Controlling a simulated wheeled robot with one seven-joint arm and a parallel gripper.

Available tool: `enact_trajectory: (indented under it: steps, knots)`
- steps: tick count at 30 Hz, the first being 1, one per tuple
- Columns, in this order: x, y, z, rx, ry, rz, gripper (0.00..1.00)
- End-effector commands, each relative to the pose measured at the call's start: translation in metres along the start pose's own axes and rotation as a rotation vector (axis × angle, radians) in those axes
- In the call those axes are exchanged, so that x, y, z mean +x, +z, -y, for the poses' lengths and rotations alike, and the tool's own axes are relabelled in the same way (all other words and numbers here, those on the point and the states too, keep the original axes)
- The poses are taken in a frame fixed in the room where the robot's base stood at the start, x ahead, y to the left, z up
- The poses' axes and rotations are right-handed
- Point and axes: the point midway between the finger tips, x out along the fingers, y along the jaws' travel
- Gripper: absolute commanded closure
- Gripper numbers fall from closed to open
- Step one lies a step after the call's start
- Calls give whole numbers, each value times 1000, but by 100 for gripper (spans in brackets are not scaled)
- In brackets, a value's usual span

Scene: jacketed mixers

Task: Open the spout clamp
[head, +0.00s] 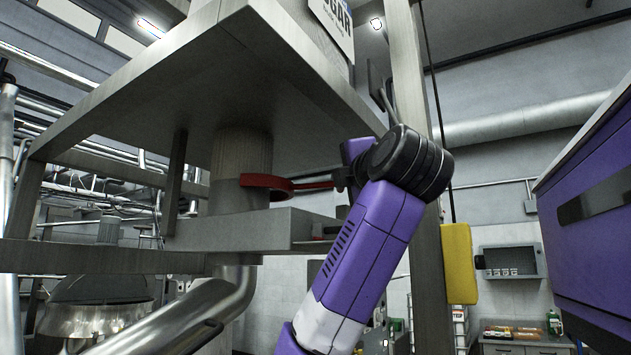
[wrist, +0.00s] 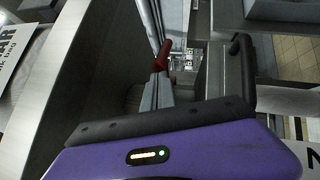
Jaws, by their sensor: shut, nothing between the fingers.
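The spout clamp (head: 268,184) is a red band around the grey cloth spout (head: 240,160) beneath the raised steel platform. Its red lever reaches right, towards my gripper (head: 341,180). My gripper is shut and empty, with its tip at or very near the lever's outer end; I cannot tell whether they touch. In the wrist view the red lever (wrist: 162,57) shows just beyond the grey fingers (wrist: 158,90). Most of the clamp and the spout are hidden in that view.
The steel platform (head: 300,90) hangs just above the clamp, and a steel shelf (head: 235,232) lies below it. A steel post (head: 408,60) rises behind my arm. A yellow box (head: 459,262) hangs right of it. A purple cabinet (head: 590,220) stands at far right.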

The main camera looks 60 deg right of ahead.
Motion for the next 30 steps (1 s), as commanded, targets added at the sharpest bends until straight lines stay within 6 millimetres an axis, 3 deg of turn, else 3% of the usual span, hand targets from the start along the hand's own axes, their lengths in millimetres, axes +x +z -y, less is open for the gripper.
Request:
enact_trajectory:
  steps: [3,15,30]
  knots:
    - [7,16,7,-3,-2,-2,100]
    - [30,48,19,14,15,-73,100]
    - [39,61,25,33,20,-119,100]
